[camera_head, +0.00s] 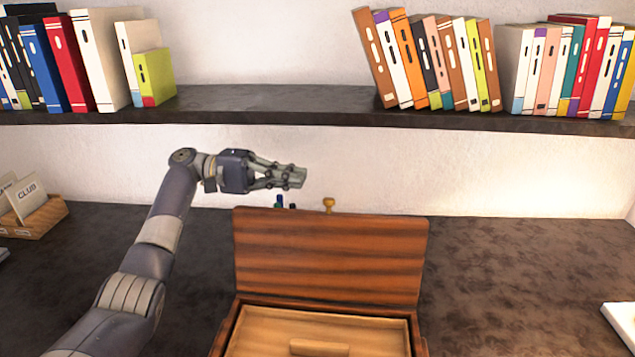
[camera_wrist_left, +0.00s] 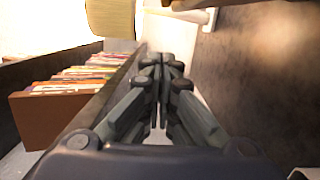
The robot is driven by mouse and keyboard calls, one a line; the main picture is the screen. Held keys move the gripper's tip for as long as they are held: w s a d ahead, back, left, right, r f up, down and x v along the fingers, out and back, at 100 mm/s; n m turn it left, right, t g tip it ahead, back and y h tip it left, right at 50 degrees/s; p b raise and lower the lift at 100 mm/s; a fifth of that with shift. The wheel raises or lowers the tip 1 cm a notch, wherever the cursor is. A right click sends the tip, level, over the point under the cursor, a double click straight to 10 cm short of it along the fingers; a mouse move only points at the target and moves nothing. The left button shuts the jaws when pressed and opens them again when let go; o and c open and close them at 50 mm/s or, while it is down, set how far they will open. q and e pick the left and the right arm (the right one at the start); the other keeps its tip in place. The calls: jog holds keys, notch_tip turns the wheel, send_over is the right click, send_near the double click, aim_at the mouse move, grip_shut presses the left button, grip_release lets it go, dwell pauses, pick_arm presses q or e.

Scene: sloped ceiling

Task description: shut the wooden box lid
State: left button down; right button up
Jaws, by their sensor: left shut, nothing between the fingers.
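The wooden box (camera_head: 232,330) stands on the dark desk at the bottom middle of the head view. Its striped brown lid (camera_head: 330,258) is raised, standing up at the back of the box. The box's inside shows a lighter wooden panel with a small handle (camera_head: 318,348). My left gripper (camera_head: 300,178) is shut and empty, above and behind the lid's top edge, apart from it. In the left wrist view the shut fingers (camera_wrist_left: 160,75) point away from the camera. My right gripper is not in view.
A dark shelf (camera_head: 280,107) with several books runs along the wall above my left gripper. Small objects, one yellow (camera_head: 328,204), show behind the lid. A card tray (camera_head: 40,222) sits at the left. The desk right of the box (camera_head: 530,270) is mostly clear.

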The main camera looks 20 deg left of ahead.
pick_arm(q)
jog(key=s+d+p, duration=0.2)
jog(key=d, duration=0.4)
jog(key=shift+s+p, duration=0.4)
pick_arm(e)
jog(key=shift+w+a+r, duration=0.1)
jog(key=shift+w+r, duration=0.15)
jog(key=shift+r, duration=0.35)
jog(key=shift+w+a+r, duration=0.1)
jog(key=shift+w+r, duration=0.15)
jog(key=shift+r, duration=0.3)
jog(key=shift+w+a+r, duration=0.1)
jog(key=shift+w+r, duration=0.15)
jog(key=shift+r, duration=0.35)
pick_arm(q)
jog(key=shift+d, duration=0.1)
